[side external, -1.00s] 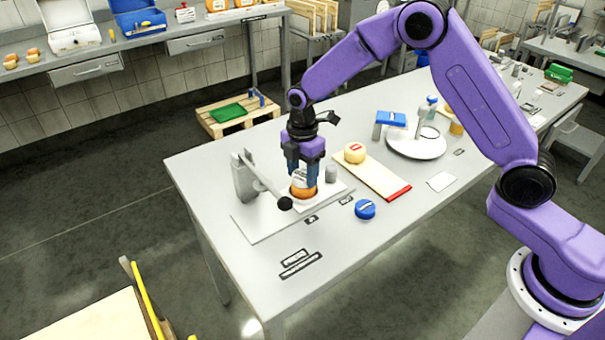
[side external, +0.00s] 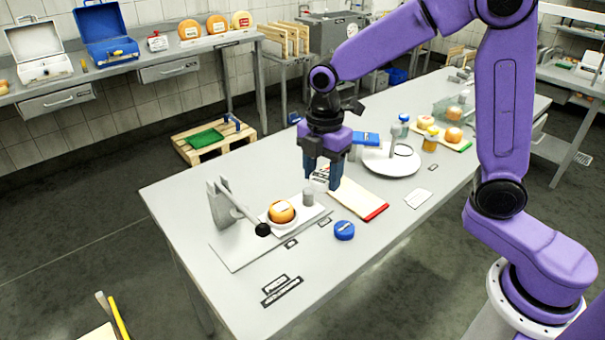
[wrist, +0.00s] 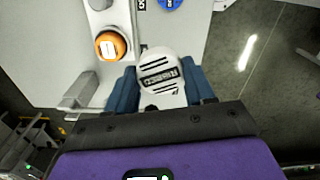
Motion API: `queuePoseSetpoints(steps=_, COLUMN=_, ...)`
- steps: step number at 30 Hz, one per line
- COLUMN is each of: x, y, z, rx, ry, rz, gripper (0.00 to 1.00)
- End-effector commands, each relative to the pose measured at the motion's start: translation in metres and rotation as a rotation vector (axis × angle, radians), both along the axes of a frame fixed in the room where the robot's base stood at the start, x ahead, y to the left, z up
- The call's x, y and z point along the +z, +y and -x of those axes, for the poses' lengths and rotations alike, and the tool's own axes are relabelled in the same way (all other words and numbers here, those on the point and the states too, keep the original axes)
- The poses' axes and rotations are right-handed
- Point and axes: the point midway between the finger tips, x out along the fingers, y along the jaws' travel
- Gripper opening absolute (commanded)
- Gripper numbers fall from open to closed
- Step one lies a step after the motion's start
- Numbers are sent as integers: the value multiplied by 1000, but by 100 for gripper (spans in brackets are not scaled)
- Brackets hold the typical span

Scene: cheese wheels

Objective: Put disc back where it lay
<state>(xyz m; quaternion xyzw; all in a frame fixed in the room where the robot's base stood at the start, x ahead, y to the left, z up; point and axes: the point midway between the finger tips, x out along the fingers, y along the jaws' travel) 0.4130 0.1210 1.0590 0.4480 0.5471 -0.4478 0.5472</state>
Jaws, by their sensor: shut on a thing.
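My gripper (side external: 322,184) is above the table, at the far end of the pale board (side external: 352,197). It is shut on a white disc (wrist: 158,72) with dark stripes and a printed label. In the side view the fingers hide most of the disc. The yellow cheese seen earlier on the board is not visible now.
A blue disc (side external: 344,230) lies right of the press plate. A grey cylinder (side external: 308,196) stands on that plate. A white round scale (side external: 376,163), a blue box (side external: 365,138) and a yellow jar (side external: 431,139) stand behind. The table's front is mostly clear.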

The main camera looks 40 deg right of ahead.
Motion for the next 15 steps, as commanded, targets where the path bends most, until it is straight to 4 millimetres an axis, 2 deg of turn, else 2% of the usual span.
queuePoseSetpoints(steps=3, x=6, y=-4, z=13, rx=1, ry=-1, rz=0, gripper=19)
queuePoseSetpoints(steps=9, x=10, y=-7, z=26, rx=-5, ry=0, rz=0, gripper=19)
queuePoseSetpoints(steps=15, x=-2, y=-2, z=56, rx=-84, ry=2, rz=1, gripper=19)
